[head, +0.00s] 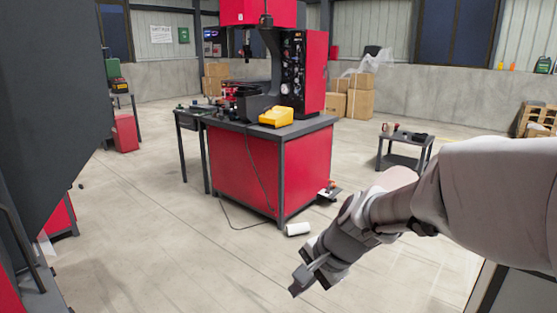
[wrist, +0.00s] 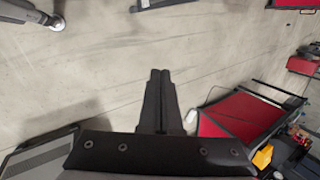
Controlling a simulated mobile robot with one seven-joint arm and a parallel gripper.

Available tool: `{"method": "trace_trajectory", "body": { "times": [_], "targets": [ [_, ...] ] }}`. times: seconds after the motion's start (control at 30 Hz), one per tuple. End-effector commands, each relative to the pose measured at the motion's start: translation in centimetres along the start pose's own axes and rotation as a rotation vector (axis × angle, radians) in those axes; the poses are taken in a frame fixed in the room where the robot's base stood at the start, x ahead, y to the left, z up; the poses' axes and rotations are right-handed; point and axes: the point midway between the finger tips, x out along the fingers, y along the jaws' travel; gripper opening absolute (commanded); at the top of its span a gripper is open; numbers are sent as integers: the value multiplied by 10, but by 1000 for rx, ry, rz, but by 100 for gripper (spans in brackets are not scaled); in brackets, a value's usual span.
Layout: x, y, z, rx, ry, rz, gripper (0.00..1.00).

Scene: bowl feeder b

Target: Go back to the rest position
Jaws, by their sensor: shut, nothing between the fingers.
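My gripper (head: 308,277) hangs over the bare concrete floor in the lower middle of the head view, on my arm, which reaches in from the right. In the wrist view my gripper (wrist: 160,74) has its two fingers together, pointing over the floor. Nothing is held between the fingers. The gripper is apart from everything around it.
A red workbench (head: 258,172) with a dark top, a machine and a yellow box (head: 276,117) stands ahead. A white cylinder (head: 298,229) lies on the floor near it. A low dark table (head: 405,152) stands at right. Dark equipment (head: 50,95) fills the left. Open floor (head: 165,240) lies between.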

Motion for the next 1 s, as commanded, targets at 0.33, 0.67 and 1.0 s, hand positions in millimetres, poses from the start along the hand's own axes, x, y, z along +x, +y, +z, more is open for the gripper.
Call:
{"method": "trace_trajectory", "body": {
  "times": [0.33,0.67,1.0],
  "targets": [
    [-89,55,26,-511,169,87,0],
    [-143,115,38,-877,317,227,0],
    [-207,103,45,-962,349,276,0]
  ]
}}
